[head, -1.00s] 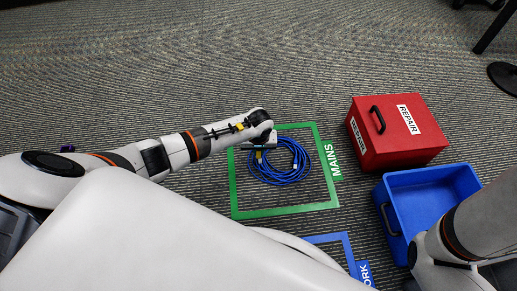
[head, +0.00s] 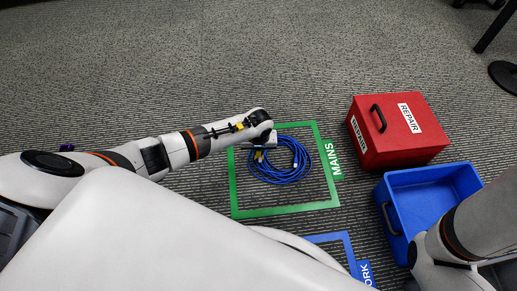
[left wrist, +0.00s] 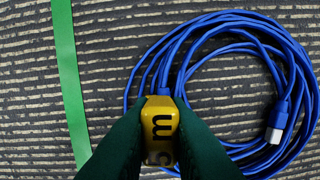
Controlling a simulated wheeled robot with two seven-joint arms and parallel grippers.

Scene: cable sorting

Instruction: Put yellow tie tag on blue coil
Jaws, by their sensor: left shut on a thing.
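The blue coil (head: 284,176) lies on the carpet inside the green taped square. It fills the right of the left wrist view (left wrist: 288,80), with a pale plug at its right side. My left gripper (head: 258,158) is over the coil's upper left part. In the left wrist view its dark fingers are shut on the yellow tie tag (left wrist: 160,125), which bears black lettering. The tag overlaps the coil's left strands in that view; I cannot tell whether it touches them. My right arm shows at the lower right, but its gripper is out of sight.
The green square (head: 285,210) is marked MAINS. A blue taped outline (head: 330,238) lies below it. A red REPAIR box (head: 400,150) and an open blue bin (head: 388,205) stand to the right. Bare carpet lies beyond the square.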

